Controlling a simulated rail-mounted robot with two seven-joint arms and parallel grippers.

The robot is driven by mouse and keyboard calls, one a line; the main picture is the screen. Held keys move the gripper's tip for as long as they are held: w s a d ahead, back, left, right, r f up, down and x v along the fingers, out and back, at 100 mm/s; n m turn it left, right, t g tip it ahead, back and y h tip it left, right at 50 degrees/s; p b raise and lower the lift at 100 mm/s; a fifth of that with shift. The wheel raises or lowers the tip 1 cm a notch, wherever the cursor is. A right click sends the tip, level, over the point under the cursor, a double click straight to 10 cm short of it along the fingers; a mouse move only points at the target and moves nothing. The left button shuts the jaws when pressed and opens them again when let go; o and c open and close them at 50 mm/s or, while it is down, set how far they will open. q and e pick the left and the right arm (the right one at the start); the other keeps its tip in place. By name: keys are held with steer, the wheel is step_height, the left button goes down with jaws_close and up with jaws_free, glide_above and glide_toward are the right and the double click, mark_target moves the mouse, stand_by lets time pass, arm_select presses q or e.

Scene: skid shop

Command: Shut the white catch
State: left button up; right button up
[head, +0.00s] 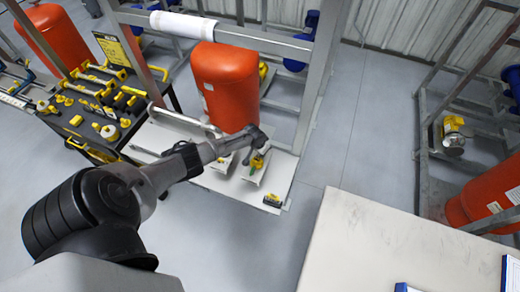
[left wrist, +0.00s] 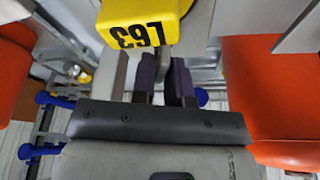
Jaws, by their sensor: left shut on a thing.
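My left gripper (head: 260,138) reaches in from the left, over the right end of a white base plate (head: 285,170). In the left wrist view its dark fingers (left wrist: 165,80) are shut on a narrow pale grey piece beside a yellow block marked L63 (left wrist: 140,25). In the head view, a white fitting with a yellow-green part (head: 254,170) lies just below the gripper. Another white fitting (head: 222,162) is to its left, partly hidden by my arm. I cannot tell for certain which part is the white catch. My right gripper is not in view.
An orange tank (head: 225,85) stands close behind my left gripper. A black and yellow tool cart (head: 100,110) is at the left. A pale table (head: 375,245) fills the lower right. Grey frames and another orange tank (head: 490,205) are at the right. The floor between is clear.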

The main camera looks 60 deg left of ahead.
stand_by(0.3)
arm_select(q)
steer(key=shift+r+n+p, duration=0.15)
steer(key=shift+n+p, duration=0.55)
steer(key=shift+n+y+p, duration=0.3)
steer(key=shift+n+y, duration=0.1)
steer(key=shift+n, duration=0.6)
steer(key=shift+n+g+p, duration=0.3)
steer(key=shift+p, duration=0.05)
steer(key=o, duration=0.6)
steer(key=shift+o, duration=0.2)
